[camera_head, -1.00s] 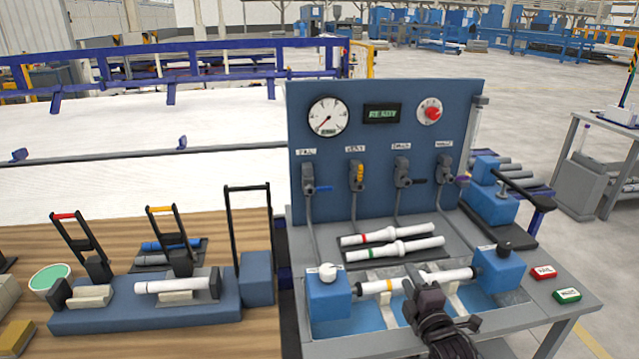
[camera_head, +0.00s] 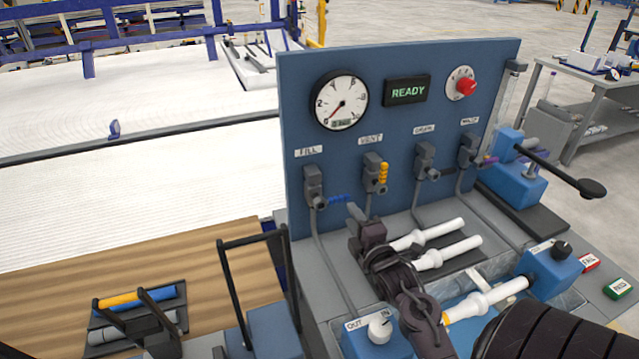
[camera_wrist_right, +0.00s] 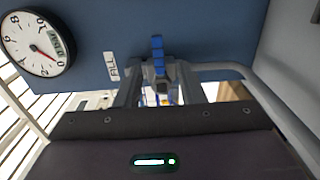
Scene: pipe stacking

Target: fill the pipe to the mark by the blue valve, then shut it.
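The blue valve handle (camera_head: 338,199) sits under the FILL label on the blue panel and points sideways to the right. It also shows in the right wrist view (camera_wrist_right: 158,55), between the two fingers. My right gripper (camera_head: 355,213) is at this handle, its fingers apart with gaps beside the blue; I cannot tell whether they touch it. The white pipe (camera_head: 490,299) lies between the two blue end blocks, partly hidden by my right arm. The round gauge (camera_head: 341,101) has its needle at the low end. The display (camera_head: 407,91) reads READY. My left gripper is out of view.
Yellow VENT (camera_head: 383,174), DRAIN (camera_head: 427,172) and a further valve (camera_head: 470,155) stand in a row to the right. Two white pipes (camera_head: 440,234) lie behind my arm. A black-handled lever (camera_head: 560,170) sticks out at right. A tall black handle frame (camera_head: 232,280) stands at left.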

